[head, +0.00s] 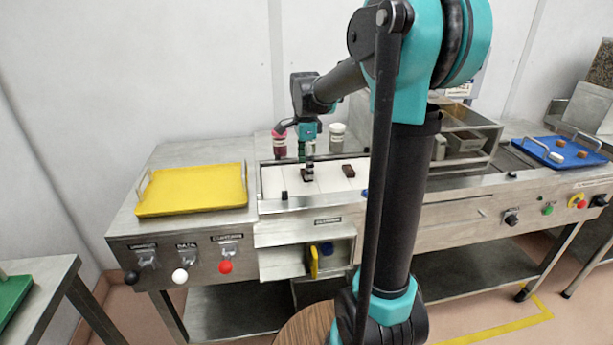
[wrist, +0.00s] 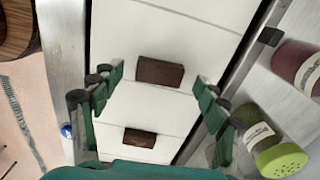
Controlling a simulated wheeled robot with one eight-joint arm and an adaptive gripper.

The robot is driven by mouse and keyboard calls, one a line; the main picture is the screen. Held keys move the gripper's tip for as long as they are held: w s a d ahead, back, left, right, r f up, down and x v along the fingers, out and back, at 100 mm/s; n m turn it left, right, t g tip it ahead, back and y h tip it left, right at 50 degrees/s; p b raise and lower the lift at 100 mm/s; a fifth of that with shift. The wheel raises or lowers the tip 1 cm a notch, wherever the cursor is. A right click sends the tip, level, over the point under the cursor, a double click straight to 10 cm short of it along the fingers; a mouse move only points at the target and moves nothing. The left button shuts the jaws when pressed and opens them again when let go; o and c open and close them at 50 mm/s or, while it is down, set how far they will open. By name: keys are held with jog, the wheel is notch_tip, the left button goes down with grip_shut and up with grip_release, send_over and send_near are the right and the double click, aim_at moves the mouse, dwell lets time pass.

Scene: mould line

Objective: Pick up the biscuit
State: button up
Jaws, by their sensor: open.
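Two dark brown oblong pieces lie flat on the white strip; both look alike, and I cannot tell which is the biscuit. In the wrist view, one piece (wrist: 160,72) lies between the lines of my two fingertips, and the second (wrist: 140,137) lies nearer the palm. In the head view, my gripper (head: 308,167) is over the left piece (head: 307,178), largely hiding it; the right piece (head: 348,171) is clear. My gripper also shows in the wrist view (wrist: 158,82), with green fingers wide apart and nothing between them. I cannot tell its exact height.
The white strip (head: 273,182) is set in a metal bench. Jars with a pink one (head: 279,144) and a pale one (head: 337,138) stand behind it. A yellow tray (head: 192,190) is at left. A blue tray (head: 550,155) with small pieces is at far right.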

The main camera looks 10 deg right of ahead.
jog(key=shift+f, duration=0.8)
jog(key=shift+c, duration=0.2)
jog(key=c, duration=0.8)
jog(key=shift+r, duration=0.15)
